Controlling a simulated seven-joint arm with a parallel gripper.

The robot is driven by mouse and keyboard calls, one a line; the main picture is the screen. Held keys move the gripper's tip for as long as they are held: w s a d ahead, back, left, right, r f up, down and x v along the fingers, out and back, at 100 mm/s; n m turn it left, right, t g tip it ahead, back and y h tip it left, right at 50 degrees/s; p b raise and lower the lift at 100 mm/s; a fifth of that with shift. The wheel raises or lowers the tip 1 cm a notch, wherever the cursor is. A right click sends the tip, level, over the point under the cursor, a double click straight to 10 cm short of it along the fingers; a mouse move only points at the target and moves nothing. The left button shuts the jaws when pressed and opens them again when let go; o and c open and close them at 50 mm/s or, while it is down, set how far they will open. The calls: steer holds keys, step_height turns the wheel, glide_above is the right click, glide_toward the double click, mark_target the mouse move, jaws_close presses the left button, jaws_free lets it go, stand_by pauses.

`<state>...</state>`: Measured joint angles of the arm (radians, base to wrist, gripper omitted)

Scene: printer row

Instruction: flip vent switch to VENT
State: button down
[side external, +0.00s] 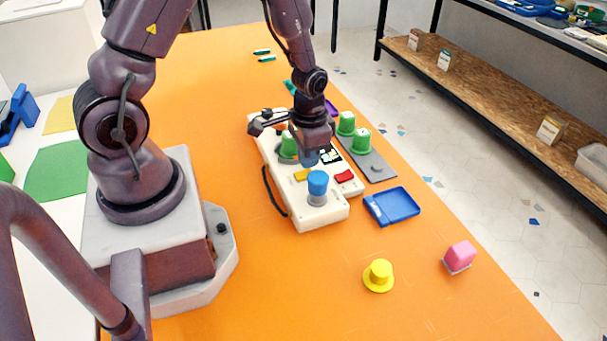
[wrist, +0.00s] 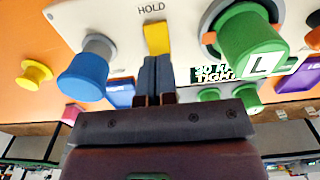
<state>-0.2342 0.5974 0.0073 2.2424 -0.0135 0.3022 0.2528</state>
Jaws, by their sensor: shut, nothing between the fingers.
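The cream control box (side external: 322,217) stands on the orange table and carries a yellow switch piece (side external: 301,175). In the wrist view the yellow switch (wrist: 157,38) sits just below the printed word HOLD. I cannot read a VENT label; my fingers cover the area below the switch. My gripper (side external: 309,160) is over the box, pointing down, with its fingers shut and empty. In the wrist view its fingertips (wrist: 156,60) are right at the lower end of the yellow switch; I cannot tell whether they touch it.
A blue knob (side external: 317,183) and a green knob (side external: 288,146) flank the switch, and a red button (side external: 344,176) is close by. A blue tray (side external: 395,219), yellow knob (side external: 378,274) and pink block (side external: 459,255) lie beyond the box. The table's front is clear.

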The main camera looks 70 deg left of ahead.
mark_target(309, 171)
steer(key=shift+f, duration=0.9)
stand_by(0.3)
steer(key=shift+r, duration=3.5)
